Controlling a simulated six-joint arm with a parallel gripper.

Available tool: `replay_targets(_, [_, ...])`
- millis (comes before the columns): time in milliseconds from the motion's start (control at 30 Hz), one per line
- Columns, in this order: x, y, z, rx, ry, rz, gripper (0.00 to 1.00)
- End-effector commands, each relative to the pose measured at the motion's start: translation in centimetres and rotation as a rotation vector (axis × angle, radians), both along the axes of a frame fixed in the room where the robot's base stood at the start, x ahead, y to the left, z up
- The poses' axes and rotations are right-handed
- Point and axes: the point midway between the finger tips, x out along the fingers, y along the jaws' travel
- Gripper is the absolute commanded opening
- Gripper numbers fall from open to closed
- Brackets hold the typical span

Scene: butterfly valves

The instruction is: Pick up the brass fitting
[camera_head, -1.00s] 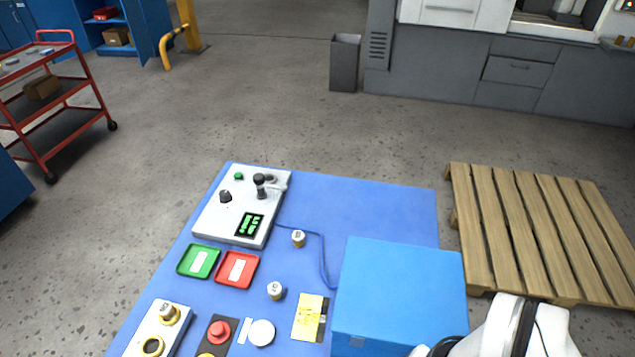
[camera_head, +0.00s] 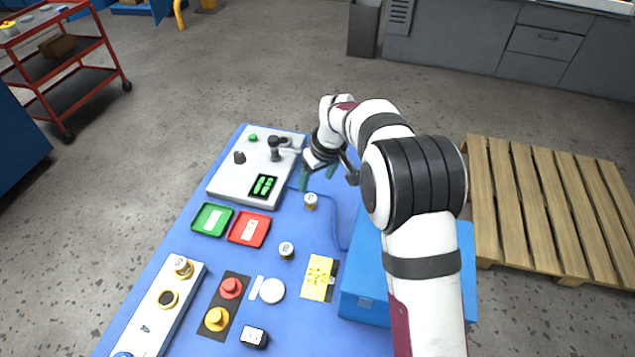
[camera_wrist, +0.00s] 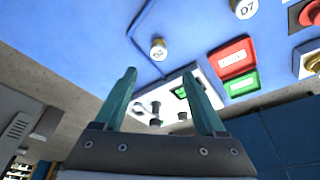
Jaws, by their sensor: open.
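Brass fittings with white labelled tops stand on the blue mat (camera_head: 330,215). One fitting (camera_head: 311,201) is right of the control box, near the blue cable; in the wrist view (camera_wrist: 158,50) it appears beyond and between my fingertips. A second fitting (camera_head: 286,250) stands nearer the front; its label reads D7 in the wrist view (camera_wrist: 243,9). I cannot tell which one the task means. My gripper (camera_head: 318,178) is open and empty, above the mat behind the first fitting. The teal fingers (camera_wrist: 160,75) are apart.
The grey control box (camera_head: 235,182) with knobs and a green display lies close left of my gripper. Green (camera_head: 212,219) and red (camera_head: 249,229) trays lie in front. A blue box (camera_head: 365,310), partly behind my arm, stands at right. Buttons and a yellow part (camera_head: 319,275) fill the front.

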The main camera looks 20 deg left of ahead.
Motion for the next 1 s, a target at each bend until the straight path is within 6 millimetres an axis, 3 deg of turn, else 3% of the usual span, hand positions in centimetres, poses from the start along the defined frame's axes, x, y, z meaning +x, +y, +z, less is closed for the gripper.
replay_targets(133, [0.8,0.8,-4.1,-0.002,0.004,-0.002,0.73])
replay_targets(500, [2.3,2.1,-10.1,-0.001,0.004,-0.004,0.73])
replay_targets(633, [2.7,2.4,-11.3,0.000,0.002,-0.005,0.73])
replay_targets(833, [2.7,2.4,-11.4,0.000,0.001,-0.006,0.73])
replay_targets(1000, [2.7,2.4,-11.4,0.000,0.002,-0.006,0.42])
